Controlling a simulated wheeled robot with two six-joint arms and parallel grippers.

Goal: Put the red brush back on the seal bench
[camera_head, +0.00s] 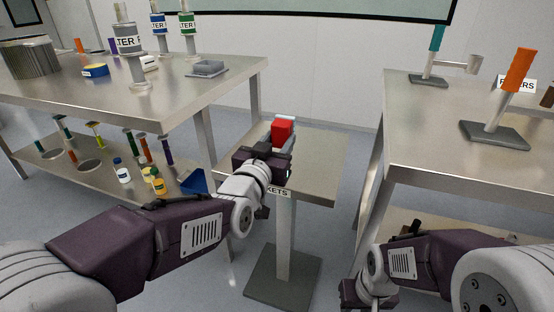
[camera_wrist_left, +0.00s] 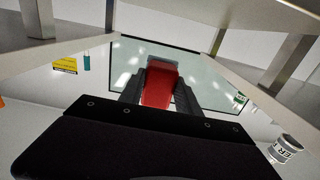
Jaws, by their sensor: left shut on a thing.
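The red brush (camera_head: 282,131) is in my left gripper (camera_head: 272,148), over the small metal stand (camera_head: 321,165) in the middle of the head view. In the left wrist view the red brush (camera_wrist_left: 159,84) sits between the two dark fingers of my left gripper (camera_wrist_left: 158,92), which is shut on it. The gripper hides part of the brush; I cannot tell if it touches the stand's top. The stand's label is partly hidden and shows "KETS". My right gripper (camera_head: 368,294) hangs low beside the right bench, its fingers unclear.
A left bench (camera_head: 190,95) holds labelled grey, blue and green-banded tools and a grey block (camera_head: 207,68). Its lower shelf holds bottles and several coloured-handled tools. A right bench (camera_head: 430,140) holds an orange-handled stand (camera_head: 510,95) and a teal-handled one (camera_head: 434,55). The small stand's right side is clear.

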